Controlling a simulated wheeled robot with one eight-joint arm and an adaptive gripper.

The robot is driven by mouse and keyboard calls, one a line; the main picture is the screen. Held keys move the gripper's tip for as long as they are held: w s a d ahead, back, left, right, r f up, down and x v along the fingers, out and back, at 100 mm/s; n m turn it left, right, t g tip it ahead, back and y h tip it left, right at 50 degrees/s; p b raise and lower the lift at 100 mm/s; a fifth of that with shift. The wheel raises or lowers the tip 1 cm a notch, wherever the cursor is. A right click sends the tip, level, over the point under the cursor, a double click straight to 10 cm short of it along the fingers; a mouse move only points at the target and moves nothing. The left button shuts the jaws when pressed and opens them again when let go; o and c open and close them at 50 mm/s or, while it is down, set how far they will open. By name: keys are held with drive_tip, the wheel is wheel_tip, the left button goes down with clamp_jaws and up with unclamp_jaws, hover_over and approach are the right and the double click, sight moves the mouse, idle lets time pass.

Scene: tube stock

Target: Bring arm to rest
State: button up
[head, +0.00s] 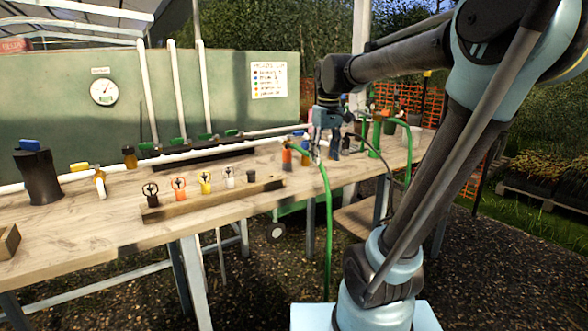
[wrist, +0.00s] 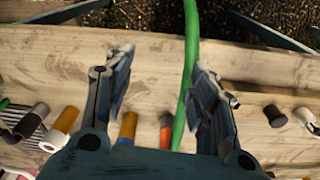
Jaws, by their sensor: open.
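My arm (head: 425,165) rises from its base at the right of the head view and reaches left over the far part of the bench. My gripper (head: 326,152) points down above the wooden bench (head: 110,222). In the wrist view my gripper (wrist: 160,70) has its two fingers spread wide apart. A green hose (wrist: 189,75) runs between the fingers in that picture, below them. Nothing appears clamped in the fingers. In the head view the green hose (head: 328,215) hangs over the bench's front edge, close to the gripper.
A wooden holder (head: 227,200) with several coloured, ring-topped pieces stands along the bench's front. A dark container (head: 38,175) with a blue top is at left. Orange and brown cylinders (wrist: 128,125) lie below the gripper. Gravel ground (head: 250,290) lies open before the bench.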

drive_tip(key=s+d+f+m, duration=0.2)
drive_tip(key=s+d+f, duration=0.2)
drive_tip(key=s+f, duration=0.5)
drive_tip(key=s+d+f+m+t, duration=0.1)
drive_tip(key=s+d+f+m, duration=0.2)
drive_tip(key=s+f, duration=0.6)
wheel_tip(320, 180, down, 3)
drive_tip(key=shift+s+d+r, duration=0.1)
drive_tip(key=shift+s+d, duration=0.3)
drive_tip(key=shift+d, duration=0.65)
drive_tip(key=shift+w+f, duration=0.2)
drive_tip(key=shift+w, duration=0.3)
